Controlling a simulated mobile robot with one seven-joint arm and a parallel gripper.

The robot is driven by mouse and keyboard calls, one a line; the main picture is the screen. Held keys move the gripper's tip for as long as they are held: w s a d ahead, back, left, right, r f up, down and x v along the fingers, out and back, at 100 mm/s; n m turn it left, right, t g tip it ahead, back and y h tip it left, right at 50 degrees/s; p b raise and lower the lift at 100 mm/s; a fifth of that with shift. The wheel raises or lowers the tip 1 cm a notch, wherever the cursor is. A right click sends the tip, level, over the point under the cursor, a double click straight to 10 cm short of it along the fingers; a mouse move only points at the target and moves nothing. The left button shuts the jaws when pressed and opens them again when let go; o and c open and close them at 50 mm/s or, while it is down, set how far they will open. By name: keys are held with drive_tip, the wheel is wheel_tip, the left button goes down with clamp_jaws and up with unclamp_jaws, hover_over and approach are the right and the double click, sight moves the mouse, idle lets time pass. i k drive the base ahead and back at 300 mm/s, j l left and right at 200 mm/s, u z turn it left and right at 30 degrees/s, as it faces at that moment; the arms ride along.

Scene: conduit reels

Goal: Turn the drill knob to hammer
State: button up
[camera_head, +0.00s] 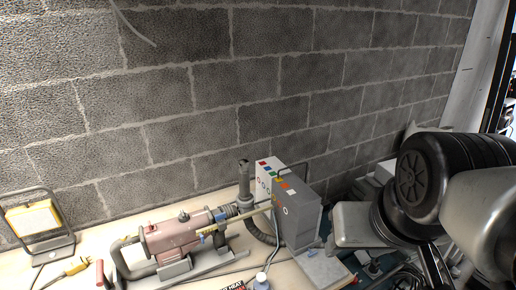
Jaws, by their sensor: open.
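The drill (172,237) lies on its side along the bench, left of centre, with a faded red body. Its grey handle is at the left and its chuck end points right toward a grey box. A small dark knob (183,216) shows on top of the drill body; its setting is too small to read. My arm comes in from the right. What looks like my gripper (436,270) shows as dark fingers at the bottom right, cut by the picture edge. It is open, well to the right of the drill and apart from it.
A grey box (302,222) with coloured labels on its pale face stands right of the drill, with a grey corrugated hose beside it. A yellow work lamp (36,218) stands at the left. A bottle (261,282) is at the front. A block wall closes the back.

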sight(183, 217)
drive_tip(key=u, duration=1.2)
drive_tip(key=j+z, duration=0.3)
drive_tip(key=j, duration=0.2)
drive_tip(key=j+z, duration=0.3)
drive_tip(key=j, duration=0.2)
drive_tip(key=i, duration=0.05)
